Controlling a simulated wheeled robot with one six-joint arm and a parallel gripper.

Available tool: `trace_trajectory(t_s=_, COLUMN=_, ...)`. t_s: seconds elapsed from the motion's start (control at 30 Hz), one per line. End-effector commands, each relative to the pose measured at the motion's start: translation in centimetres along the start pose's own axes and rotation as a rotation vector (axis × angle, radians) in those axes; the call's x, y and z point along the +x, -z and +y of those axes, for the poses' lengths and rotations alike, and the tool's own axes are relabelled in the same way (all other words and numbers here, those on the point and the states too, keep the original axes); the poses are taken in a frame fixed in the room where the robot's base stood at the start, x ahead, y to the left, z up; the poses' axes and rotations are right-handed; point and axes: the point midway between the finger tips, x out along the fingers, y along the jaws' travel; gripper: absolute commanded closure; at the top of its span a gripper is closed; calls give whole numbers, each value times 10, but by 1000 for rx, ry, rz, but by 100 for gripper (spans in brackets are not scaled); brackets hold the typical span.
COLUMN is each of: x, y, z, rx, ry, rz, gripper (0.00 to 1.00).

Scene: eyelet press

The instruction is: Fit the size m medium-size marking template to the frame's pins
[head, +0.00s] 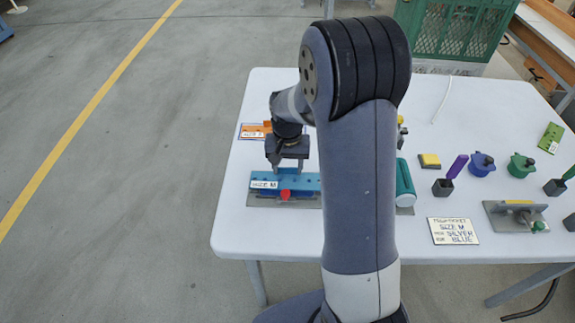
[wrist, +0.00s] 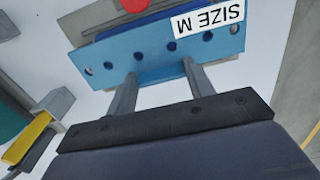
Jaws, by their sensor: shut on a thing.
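The blue marking template (head: 305,182) carries a white SIZE M label and has a row of holes; it also shows in the wrist view (wrist: 150,55). My gripper (head: 288,168) is above it in the head view. In the wrist view, the fingers of my gripper (wrist: 160,69) are shut on the template's near edge. The grey frame (head: 264,201) with a red knob (head: 285,195) is directly under and beside the template; its plate shows in the wrist view (wrist: 88,20). The pins are hidden, and I cannot tell whether the template is seated on them.
An orange template (head: 254,130) lies behind my gripper. A teal roll (head: 404,182), a job card (head: 453,231), a yellow block (head: 429,160), lidded pots (head: 482,165) and a metal fixture (head: 517,215) are to the right. A green template (head: 550,138) lies far right. The white table (head: 236,225) is bare at front left.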

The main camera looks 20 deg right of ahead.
Motion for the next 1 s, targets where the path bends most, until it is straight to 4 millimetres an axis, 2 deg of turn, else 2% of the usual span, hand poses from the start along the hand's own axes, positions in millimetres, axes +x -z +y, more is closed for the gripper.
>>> trace_trajectory(t_s=0.87, x=15, y=0, z=0, rx=0, ry=0, rz=0, gripper=73)
trace_trajectory(t_s=0.9, x=15, y=0, z=0, rx=0, ry=0, rz=0, gripper=48)
trace_trajectory(t_s=1.0, x=15, y=0, z=0, rx=0, ry=0, rz=0, gripper=40)
